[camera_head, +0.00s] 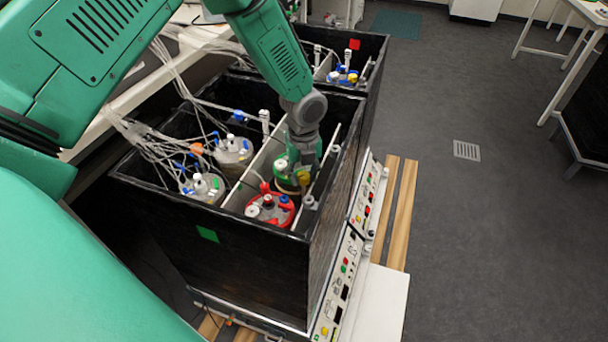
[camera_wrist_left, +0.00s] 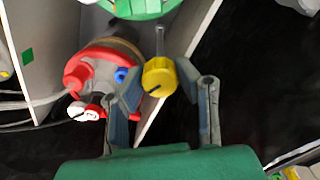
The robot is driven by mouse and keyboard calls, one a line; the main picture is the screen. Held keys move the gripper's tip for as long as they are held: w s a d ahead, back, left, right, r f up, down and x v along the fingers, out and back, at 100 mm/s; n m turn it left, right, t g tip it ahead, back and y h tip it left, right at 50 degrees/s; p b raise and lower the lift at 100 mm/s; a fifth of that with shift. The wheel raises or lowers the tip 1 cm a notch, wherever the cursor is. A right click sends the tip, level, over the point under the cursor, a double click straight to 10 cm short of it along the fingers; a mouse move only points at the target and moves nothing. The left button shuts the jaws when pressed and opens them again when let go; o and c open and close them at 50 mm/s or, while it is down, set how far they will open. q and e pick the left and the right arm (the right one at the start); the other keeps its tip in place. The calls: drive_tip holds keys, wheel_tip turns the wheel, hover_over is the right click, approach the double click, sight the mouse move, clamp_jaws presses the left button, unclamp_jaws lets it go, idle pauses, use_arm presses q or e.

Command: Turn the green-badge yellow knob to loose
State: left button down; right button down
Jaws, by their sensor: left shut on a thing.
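The yellow knob (camera_wrist_left: 160,76) sits on a thin metal rod by the pale partition in the left wrist view. My left gripper (camera_wrist_left: 158,84) has its two fingertips on either side of it and is shut on it. In the head view, my left gripper (camera_head: 308,182) reaches down into the near black bioreactor box (camera_head: 245,260), and I cannot make out the knob there. A green badge (camera_head: 207,234) is on that box's outer wall; a green square (camera_wrist_left: 27,56) also shows in the left wrist view. My right gripper is not in view.
A red-topped vessel (camera_head: 270,209) stands close to the left gripper, and a green-topped one (camera_head: 290,172) is behind it. More tubed vessels (camera_head: 233,149) are left of the partition. A red-badged box (camera_head: 372,48) is behind.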

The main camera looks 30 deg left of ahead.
use_arm(q)
drive_tip(key=n+p, duration=0.1)
drive_tip(key=n, duration=0.1)
drive_tip(key=shift+r+n+p, duration=0.1)
drive_tip(key=shift+n+p, duration=0.25)
drive_tip(key=shift+n, duration=0.05)
drive_tip(key=n+p, duration=0.1)
drive_tip(key=n, duration=0.1)
drive_tip(key=shift+n, duration=0.3)
drive_tip(key=n+p, duration=0.1)
drive_tip(key=n, duration=0.2)
drive_tip(key=shift+n, duration=0.3)
drive_tip(key=n+p, duration=0.1)
drive_tip(key=n, duration=0.2)
drive_tip(key=shift+n, duration=0.3)
drive_tip(key=n, duration=0.5)
drive_tip(key=shift+w+p, duration=0.15)
drive_tip(key=shift+p, duration=0.25)
drive_tip(key=n, duration=0.6)
drive_tip(key=shift+w, duration=0.1)
drive_tip(key=shift+n, duration=0.3)
